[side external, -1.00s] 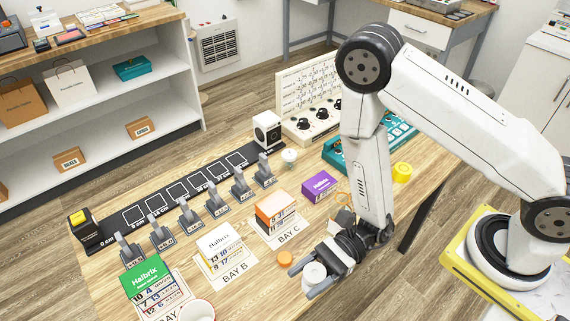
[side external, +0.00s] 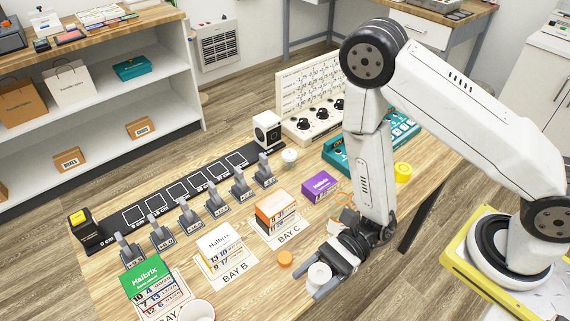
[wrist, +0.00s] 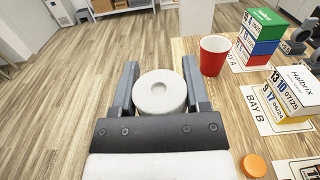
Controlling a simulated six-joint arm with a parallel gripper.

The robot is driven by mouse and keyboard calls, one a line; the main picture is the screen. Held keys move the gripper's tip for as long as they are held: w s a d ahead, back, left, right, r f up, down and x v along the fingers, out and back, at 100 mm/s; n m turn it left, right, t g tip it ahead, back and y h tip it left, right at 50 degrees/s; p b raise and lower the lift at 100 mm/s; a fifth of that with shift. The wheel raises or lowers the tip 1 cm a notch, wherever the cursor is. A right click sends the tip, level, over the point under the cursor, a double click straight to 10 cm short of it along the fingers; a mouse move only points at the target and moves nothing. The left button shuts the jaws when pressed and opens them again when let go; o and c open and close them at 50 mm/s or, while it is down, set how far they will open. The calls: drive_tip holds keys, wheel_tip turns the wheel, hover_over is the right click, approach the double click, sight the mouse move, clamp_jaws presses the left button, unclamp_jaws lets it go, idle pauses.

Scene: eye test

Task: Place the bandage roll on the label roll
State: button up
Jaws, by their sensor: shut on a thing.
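My gripper (side external: 322,284) is shut on a white roll with a small central hole, the bandage roll (side external: 319,273). In the wrist view the bandage roll (wrist: 159,92) sits upright between the two grey fingers, its flat top showing. The gripper is at the table's front edge, right of an orange disc (side external: 285,258); its exact height cannot be told. No label roll can be made out for certain. A yellow round piece (side external: 402,172) stands at the back right, partly beside my arm, but its kind is unclear.
A red cup (wrist: 214,54) and Halbrix box stacks on the BAY A and BAY B cards stand beside the gripper. An orange box (side external: 276,208) is on BAY C, a purple box (side external: 319,186) behind. Floor shows beyond the fingers.

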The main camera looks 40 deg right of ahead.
drive_tip(key=shift+s+d+r+n+g, duration=0.1)
drive_tip(key=shift+s+r+n+g, duration=0.4)
drive_tip(key=shift+g, duration=0.3)
drive_tip(key=s+d+r+n+g+h, duration=0.3)
drive_tip(key=s+d+n+g+h, duration=0.5)
drive_tip(key=d+n+g+h, duration=0.55)
drive_tip(key=w+d+n+t+h, duration=0.4)
drive_tip(key=d+n+h, duration=0.4)
drive_tip(key=d, duration=0.7)
drive_tip(key=w+d+n+t+h, duration=0.4)
drive_tip(key=d+n+h, duration=0.5)
drive_tip(key=d+h, duration=0.4)
drive_tip(key=shift+w+d, duration=0.2)
drive_tip(key=shift+d, duration=1.25)
